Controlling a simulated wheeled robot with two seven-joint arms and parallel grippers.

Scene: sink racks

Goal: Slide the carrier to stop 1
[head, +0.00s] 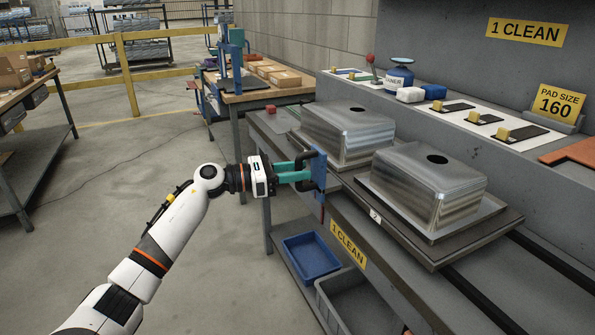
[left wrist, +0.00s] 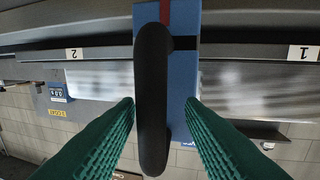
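The blue plate (head: 319,172) with a black bar handle (head: 303,158), which looks like the carrier's grip, stands upright at the front edge of the bench. My left gripper (head: 302,174) reaches it from the left, its teal fingers around the handle. In the left wrist view the handle (left wrist: 153,95) lies between the spread fingertips, closer to the left one, with a visible gap on the right. The blue plate (left wrist: 182,75) there sits between a "2" label (left wrist: 73,54) at left and a "1" label (left wrist: 303,53) at right. My right gripper is not in view.
Two upturned metal sinks, a left one (head: 347,132) and a right one (head: 430,184), rest on the bench beyond the plate. A "2" label (head: 375,216) marks the right tray's edge. A blue bin (head: 311,257) and a grey bin (head: 352,298) stand on the shelf below.

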